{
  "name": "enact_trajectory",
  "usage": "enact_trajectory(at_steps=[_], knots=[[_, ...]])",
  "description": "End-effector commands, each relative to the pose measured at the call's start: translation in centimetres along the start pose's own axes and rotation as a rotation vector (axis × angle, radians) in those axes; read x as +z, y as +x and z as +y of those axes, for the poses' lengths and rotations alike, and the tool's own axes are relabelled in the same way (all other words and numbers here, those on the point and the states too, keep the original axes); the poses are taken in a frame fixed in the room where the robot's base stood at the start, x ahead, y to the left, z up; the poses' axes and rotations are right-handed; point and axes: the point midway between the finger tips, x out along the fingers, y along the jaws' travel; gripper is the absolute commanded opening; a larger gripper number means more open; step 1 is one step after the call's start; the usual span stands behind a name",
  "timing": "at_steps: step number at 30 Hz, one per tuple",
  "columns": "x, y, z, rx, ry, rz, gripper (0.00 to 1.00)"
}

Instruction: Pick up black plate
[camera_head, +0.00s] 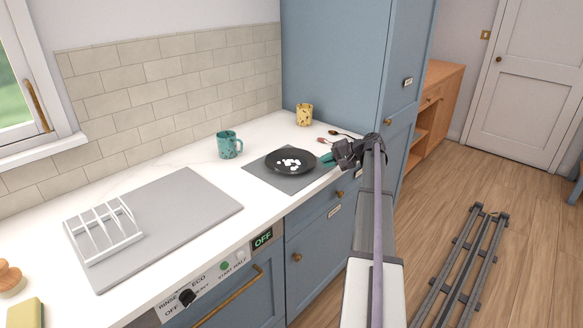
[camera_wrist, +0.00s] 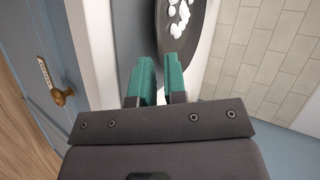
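The black plate (camera_head: 291,162) lies on a grey mat on the white worktop, with several small white pieces on it. In the wrist view part of the plate (camera_wrist: 204,40) shows at the top, just beyond my fingertips. My gripper (camera_head: 326,158) is at the plate's right side, close to its rim. Its two teal fingers (camera_wrist: 160,62) stand a narrow gap apart, and I see nothing held between them. I cannot tell whether a finger touches the rim.
A teal speckled mug (camera_head: 229,145) and a yellow mug (camera_head: 304,115) stand behind the plate. Spoons (camera_head: 328,141) lie near the tall blue cabinet (camera_head: 335,60). A white rack (camera_head: 104,230) stands on the grey board (camera_head: 190,215) at left. Worktop between board and mat is clear.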

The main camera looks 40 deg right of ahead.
Motion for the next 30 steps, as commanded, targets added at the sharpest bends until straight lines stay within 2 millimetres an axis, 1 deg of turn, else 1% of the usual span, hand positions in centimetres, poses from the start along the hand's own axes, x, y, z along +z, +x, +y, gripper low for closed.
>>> enact_trajectory(at_steps=[1, 3, 6, 7, 13, 17, 30], knots=[[-0.1, 1.1, 0.5, 0.000, -0.001, -0.001, 0.12], [-0.3, 2.6, 0.7, 0.000, -0.002, -0.002, 0.12], [-0.2, 4.2, 0.5, 0.000, 0.000, -0.002, 0.12], [-0.2, 4.4, 0.4, 0.000, 0.000, -0.001, 0.12], [-0.2, 4.4, 0.1, 0.000, 0.000, 0.000, 0.12], [-0.2, 4.4, 0.1, 0.001, 0.000, 0.000, 0.00], [-0.2, 4.4, 0.2, 0.001, -0.001, -0.001, 0.00]])
